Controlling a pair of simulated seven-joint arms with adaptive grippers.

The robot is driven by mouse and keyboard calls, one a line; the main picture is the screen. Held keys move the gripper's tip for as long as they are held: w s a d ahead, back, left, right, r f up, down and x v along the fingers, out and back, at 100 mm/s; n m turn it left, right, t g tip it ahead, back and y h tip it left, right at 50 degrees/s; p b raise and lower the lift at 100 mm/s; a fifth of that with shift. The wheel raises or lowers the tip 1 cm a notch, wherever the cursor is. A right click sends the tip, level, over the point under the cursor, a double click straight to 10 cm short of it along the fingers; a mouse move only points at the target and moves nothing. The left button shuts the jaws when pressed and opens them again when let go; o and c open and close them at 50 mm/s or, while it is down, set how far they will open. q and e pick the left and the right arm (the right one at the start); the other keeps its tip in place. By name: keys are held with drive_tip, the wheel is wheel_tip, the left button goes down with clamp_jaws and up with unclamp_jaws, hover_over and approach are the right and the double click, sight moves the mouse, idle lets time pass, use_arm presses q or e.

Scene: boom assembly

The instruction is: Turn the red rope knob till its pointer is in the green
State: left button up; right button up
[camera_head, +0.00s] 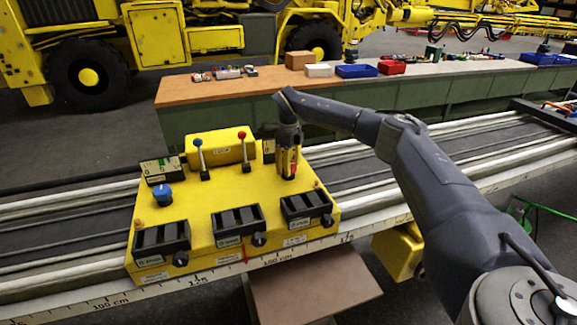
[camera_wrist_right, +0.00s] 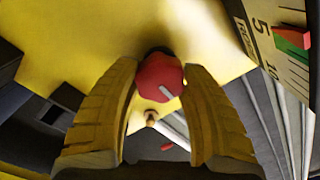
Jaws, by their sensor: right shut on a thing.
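The red rope knob (camera_wrist_right: 156,72) sits on the yellow control box (camera_head: 190,215), with a light grey mark on its face. My right gripper (camera_head: 287,172) reaches down onto the right side of the box, and its yellow fingers are closed around the knob in the right wrist view. The gripper hides most of the knob in the head view. A scale (camera_wrist_right: 272,40) with numbers, a green patch and a red part shows at the upper right of the wrist view, cut off by the edge. My left gripper is not in view.
A blue knob (camera_head: 162,194), a blue-topped lever (camera_head: 199,152) and a red-topped lever (camera_head: 243,148) stand left of my right gripper. Black slotted blocks line the box's front. A long bench (camera_head: 210,90) with small bins is behind.

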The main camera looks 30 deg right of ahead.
drive_tip(key=m, duration=1.3)
drive_tip(key=shift+m, duration=0.4)
idle(0.4)
drive_tip(key=o, duration=1.3)
drive_tip(key=shift+r, duration=0.1)
wheel_tip(320, 180, up, 12)
drive_tip(key=shift+f, duration=0.1)
